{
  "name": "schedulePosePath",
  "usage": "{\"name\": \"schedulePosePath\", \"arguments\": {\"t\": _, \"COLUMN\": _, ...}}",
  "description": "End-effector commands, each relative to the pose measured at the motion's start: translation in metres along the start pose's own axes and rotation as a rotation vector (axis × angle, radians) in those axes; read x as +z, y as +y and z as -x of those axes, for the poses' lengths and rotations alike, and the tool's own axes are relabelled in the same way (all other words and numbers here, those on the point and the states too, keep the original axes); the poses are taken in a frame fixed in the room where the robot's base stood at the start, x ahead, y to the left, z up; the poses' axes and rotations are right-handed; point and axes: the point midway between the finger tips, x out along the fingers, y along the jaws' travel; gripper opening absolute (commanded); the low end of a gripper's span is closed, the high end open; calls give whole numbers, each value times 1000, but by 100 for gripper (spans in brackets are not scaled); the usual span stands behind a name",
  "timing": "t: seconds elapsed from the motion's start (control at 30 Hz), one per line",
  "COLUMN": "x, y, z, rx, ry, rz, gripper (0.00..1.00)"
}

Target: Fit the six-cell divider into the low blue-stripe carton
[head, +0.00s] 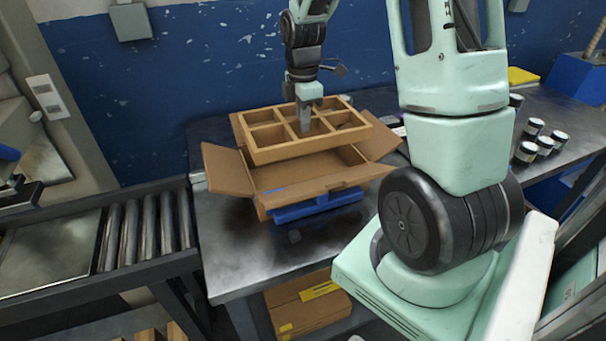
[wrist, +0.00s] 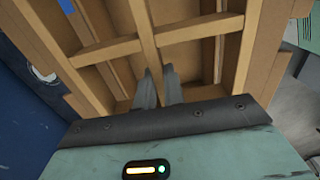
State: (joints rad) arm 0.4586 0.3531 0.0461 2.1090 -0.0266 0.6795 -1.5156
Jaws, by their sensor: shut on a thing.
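The six-cell divider (head: 282,153) is a tan frame with crossing slats, held above the low carton. My gripper (head: 304,124) points down and is shut on a slat of the divider; in the wrist view the two fingers (wrist: 158,88) close around a slat of the divider (wrist: 150,45). The low blue-stripe carton (head: 300,188) stands open below with its flaps spread outward. A blue stripe shows on its front inside area. The divider hides the carton's back part, and the gap between them is hard to judge.
The carton sits on a blue support (head: 315,208) on the metal table (head: 235,250). A roller conveyor (head: 145,230) joins at left. Several dark cans (head: 530,145) stand at right. Another carton (head: 308,303) lies beneath the table. A blue wall (head: 190,80) rises behind.

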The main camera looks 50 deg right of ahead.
Motion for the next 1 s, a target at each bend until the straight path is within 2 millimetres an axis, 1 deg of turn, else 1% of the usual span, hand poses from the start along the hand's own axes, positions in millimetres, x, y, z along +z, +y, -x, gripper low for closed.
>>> {"name": "schedulePosePath", "arguments": {"t": 0.03, "x": 0, "y": -1, "z": -14, "rx": -8, "ry": 0, "rz": 0, "gripper": 0}}
{"name": "schedulePosePath", "arguments": {"t": 0.2, "x": 0, "y": -2, "z": -58, "rx": -8, "ry": 0, "rz": 0, "gripper": 0}}
{"name": "schedulePosePath", "arguments": {"t": 0.3, "x": 0, "y": -2, "z": -80, "rx": -7, "ry": -1, "rz": 0, "gripper": 0}}
{"name": "schedulePosePath", "arguments": {"t": 0.4, "x": 0, "y": -1, "z": -97, "rx": -5, "ry": 0, "rz": 0, "gripper": 0}}
{"name": "schedulePosePath", "arguments": {"t": 0.63, "x": 0, "y": 0, "z": -115, "rx": -2, "ry": 0, "rz": 0, "gripper": 0}}
{"name": "schedulePosePath", "arguments": {"t": 0.83, "x": 0, "y": -1, "z": -144, "rx": -3, "ry": 0, "rz": 0, "gripper": 0}}
{"name": "schedulePosePath", "arguments": {"t": 0.9, "x": 0, "y": 0, "z": -149, "rx": -1, "ry": 0, "rz": 0, "gripper": 0}}
{"name": "schedulePosePath", "arguments": {"t": 1.0, "x": 0, "y": 0, "z": -151, "rx": 1, "ry": 0, "rz": 0, "gripper": 0}}
